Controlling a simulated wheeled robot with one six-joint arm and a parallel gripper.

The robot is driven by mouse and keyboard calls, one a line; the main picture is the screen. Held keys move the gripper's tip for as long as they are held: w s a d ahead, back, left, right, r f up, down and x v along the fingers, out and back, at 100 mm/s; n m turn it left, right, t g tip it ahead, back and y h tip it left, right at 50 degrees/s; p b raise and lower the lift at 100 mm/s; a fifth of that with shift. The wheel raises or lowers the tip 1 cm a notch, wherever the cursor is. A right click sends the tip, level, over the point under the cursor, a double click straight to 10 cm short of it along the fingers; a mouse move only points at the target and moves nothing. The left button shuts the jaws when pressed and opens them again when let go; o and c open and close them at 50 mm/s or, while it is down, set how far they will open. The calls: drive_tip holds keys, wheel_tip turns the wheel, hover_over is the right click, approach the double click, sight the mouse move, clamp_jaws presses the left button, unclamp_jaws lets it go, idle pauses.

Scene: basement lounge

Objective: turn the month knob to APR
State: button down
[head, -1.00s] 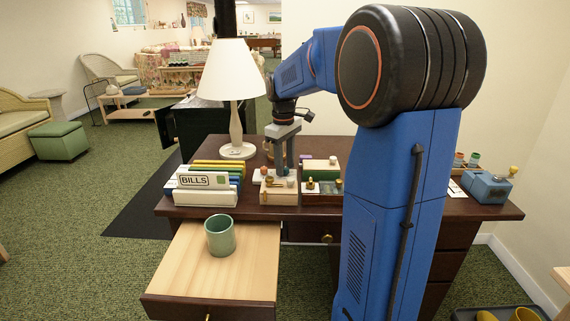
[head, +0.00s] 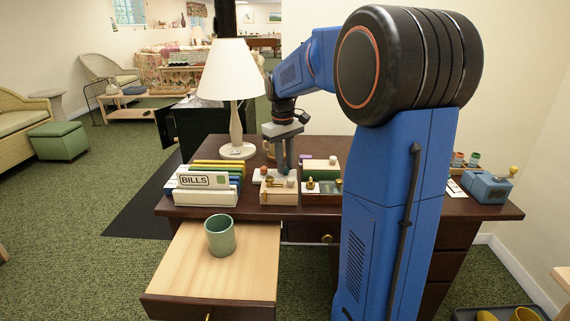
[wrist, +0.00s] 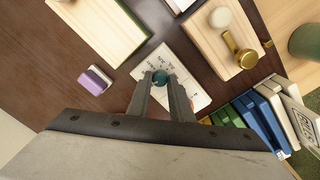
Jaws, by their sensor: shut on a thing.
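The words are too small to read surely, so I cannot tell which month the knob points to. My gripper (wrist: 161,80) is shut on the knob, with one finger on each side, and the fingers cover part of the plate. In the head view, my gripper (head: 281,168) points down over the desk behind the small wooden boxes. The knob is hidden there.
A BILLS file rack (head: 205,197) and a lamp (head: 233,100) stand left.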

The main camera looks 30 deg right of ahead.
drive_tip(key=m, duration=0.5)
drive_tip(key=shift+m, duration=0.4)
idle(0.3)
drive_tip(key=c, duration=1.6)
unclamp_jaws()
drive_tip(key=r, duration=1.7)
drive_tip(key=shift+w+a+r, duration=0.2)
drive_tip(key=shift+a+r, duration=0.05)
drive_tip(key=shift+a, duration=0.05)
